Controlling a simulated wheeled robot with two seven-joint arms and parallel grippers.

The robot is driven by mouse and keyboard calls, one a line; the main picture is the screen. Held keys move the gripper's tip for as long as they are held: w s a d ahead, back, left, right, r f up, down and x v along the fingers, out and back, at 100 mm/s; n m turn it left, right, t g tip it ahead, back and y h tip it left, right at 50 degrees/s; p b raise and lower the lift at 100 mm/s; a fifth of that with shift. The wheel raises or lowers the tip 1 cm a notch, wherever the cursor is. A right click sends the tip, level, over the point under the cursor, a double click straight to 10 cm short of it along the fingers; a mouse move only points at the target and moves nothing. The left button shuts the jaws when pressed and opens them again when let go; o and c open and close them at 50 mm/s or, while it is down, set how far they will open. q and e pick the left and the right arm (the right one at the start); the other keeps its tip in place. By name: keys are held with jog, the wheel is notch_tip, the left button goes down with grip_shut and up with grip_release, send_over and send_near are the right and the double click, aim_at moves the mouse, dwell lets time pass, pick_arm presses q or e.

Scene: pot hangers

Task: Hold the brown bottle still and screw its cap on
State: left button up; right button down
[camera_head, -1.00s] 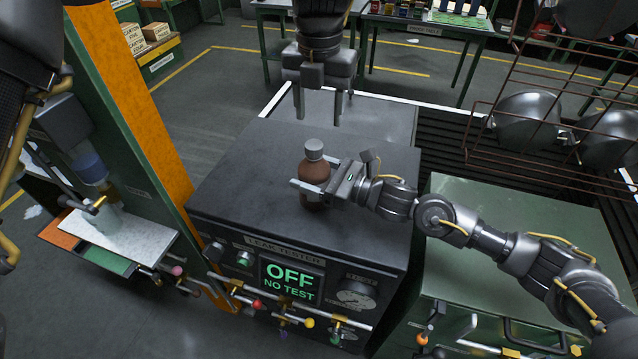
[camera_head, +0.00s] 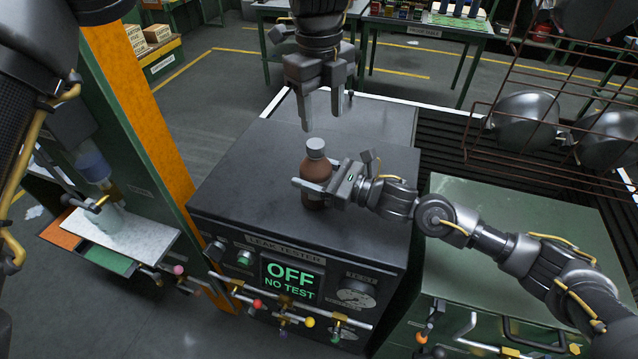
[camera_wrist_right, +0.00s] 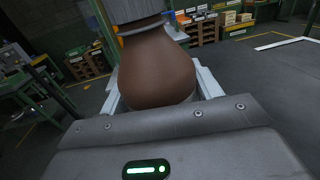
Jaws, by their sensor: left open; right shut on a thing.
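The brown bottle (camera_head: 314,171) stands upright on the dark top of the leak tester. Its grey cap (camera_head: 316,147) sits on the bottle's neck; whether it is tight cannot be told. My right gripper (camera_head: 310,189) is shut around the bottle's body from the right. In the right wrist view the bottle (camera_wrist_right: 158,68) fills the space between the fingers, and the cap's lower edge shows at the top. My left gripper (camera_head: 320,122) points down, open and empty, just above the cap and apart from it.
The leak tester (camera_head: 250,165) shows "OFF NO TEST" on its front panel, with knobs and valves below. A wire rack with metal pots (camera_head: 527,120) stands at the right. An orange post (camera_head: 140,115) rises at the left. The tester's top around the bottle is clear.

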aim_at(316, 145)
pick_arm(q)
jog(key=n, duration=0.5)
jog(key=shift+w+a+r, duration=0.2)
jog(key=shift+a, duration=0.05)
pick_arm(e)
jog(key=shift+w, duration=0.1)
pick_arm(q)
jog(key=n, duration=0.4)
jog(key=shift+a+r+n+y, duration=0.1)
jog(key=shift+a+n+y, duration=0.2)
jog(key=shift+a, duration=0.05)
jog(key=shift+w+n, duration=0.1)
jog(key=shift+n, duration=0.6)
jog(key=shift+f, duration=4.05)
jog(key=c, duration=1.1)
pick_arm(e)
jog(key=shift+d, duration=0.1)
pick_arm(q)
jog(key=shift+o, duration=0.2)
pick_arm(e)
jog(key=shift+w, duration=0.1)
